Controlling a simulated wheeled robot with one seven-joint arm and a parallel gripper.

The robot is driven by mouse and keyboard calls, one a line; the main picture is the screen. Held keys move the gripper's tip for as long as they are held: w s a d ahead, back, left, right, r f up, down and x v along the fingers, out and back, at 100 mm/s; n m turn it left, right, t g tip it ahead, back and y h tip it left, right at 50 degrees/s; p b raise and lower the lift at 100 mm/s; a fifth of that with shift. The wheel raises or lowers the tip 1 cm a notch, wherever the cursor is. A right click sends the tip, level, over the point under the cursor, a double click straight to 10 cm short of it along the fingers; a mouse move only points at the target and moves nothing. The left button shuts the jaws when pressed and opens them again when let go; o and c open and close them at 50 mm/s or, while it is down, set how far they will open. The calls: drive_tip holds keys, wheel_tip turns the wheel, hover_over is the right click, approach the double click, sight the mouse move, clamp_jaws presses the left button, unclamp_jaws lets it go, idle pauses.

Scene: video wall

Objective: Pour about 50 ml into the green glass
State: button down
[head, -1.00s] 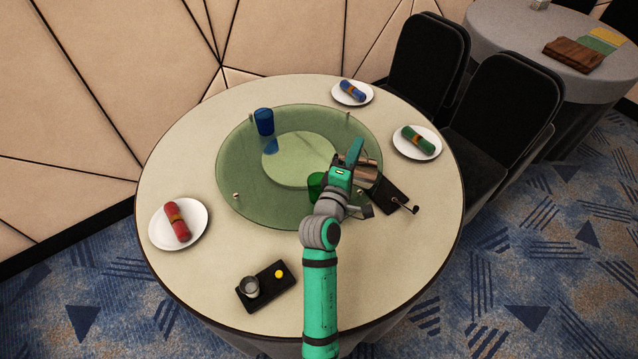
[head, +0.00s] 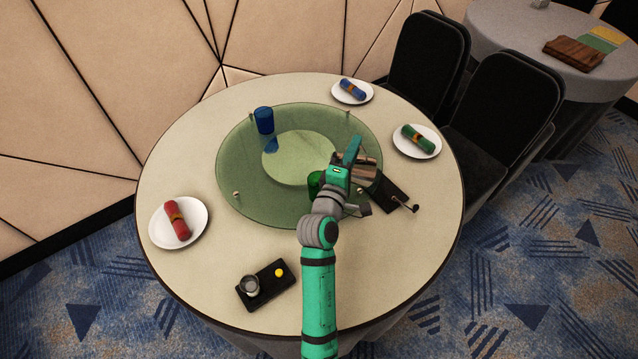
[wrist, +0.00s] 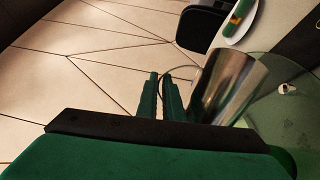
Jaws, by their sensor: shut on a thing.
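The green glass (head: 315,183) stands on the glass turntable (head: 240,180), just left of my gripper in the head view and partly hidden by it. My gripper (head: 352,152) is shut on a shiny metal jug (head: 368,168), which also shows in the wrist view (wrist: 228,85). In the wrist view my gripper's fingers (wrist: 160,95) are close together at the jug's thin handle. The jug is tilted, and it is held above the turntable's right side. I cannot see its contents or any stream, nor the inside of the green glass.
A blue glass (head: 264,120) stands on the turntable's far left. A dark tray (head: 393,194) lies right of the jug. A black box with a yellow button (head: 279,272) is at the near left. Plates with red (head: 177,222), blue (head: 352,89) and green (head: 417,138) napkins sit around the table.

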sight(365, 151)
drive_tip(key=shift+a+r+n+p, duration=0.15)
drive_tip(key=shift+a+n+p, duration=0.15)
drive_tip(key=shift+a+p, duration=0.15)
idle(0.8)
drive_tip(key=shift+d, duration=0.1)
drive_tip(key=d+m, duration=0.1)
drive_tip(key=d+f+m, duration=0.1)
drive_tip(key=d, duration=0.1)
drive_tip(key=shift+f+m+g, duration=0.2)
drive_tip(key=shift+m+g, duration=0.1)
drive_tip(key=shift+g, duration=0.1)
drive_tip(key=shift+d+r+m, duration=0.15)
drive_tip(key=shift+d+m, duration=0.15)
drive_tip(key=shift+m, duration=0.2)
drive_tip(key=shift+d+f+m+g+y, duration=0.45)
drive_tip(key=shift+d+f+m, duration=0.2)
drive_tip(key=shift+f+m, duration=0.2)
idle(0.5)
